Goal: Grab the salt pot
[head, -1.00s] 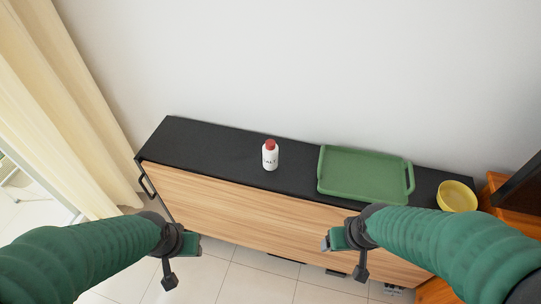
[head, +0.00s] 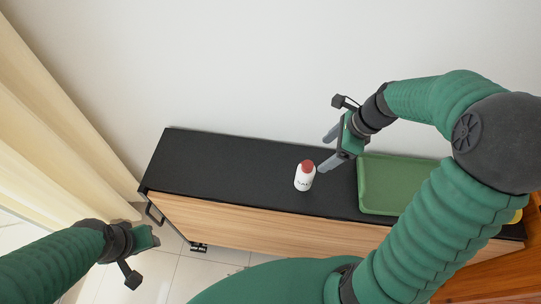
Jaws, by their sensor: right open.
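The salt pot (head: 304,176) is a small white bottle with a red cap and dark lettering. It stands upright on the black top of the sideboard (head: 225,166), near its front edge. My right gripper (head: 328,151) is open and empty, just above and to the right of the salt pot, with its fingers pointing down and left toward it. The fingers look apart from the pot. My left gripper (head: 152,238) is low at the left, in front of the sideboard and far from the pot. Its finger opening is not clear.
A green tray (head: 385,186) lies on the sideboard right of the pot, partly behind my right arm. A yellow bowl (head: 517,216) is mostly hidden at the right. The sideboard top left of the pot is clear. A cream curtain (head: 60,110) hangs at the left.

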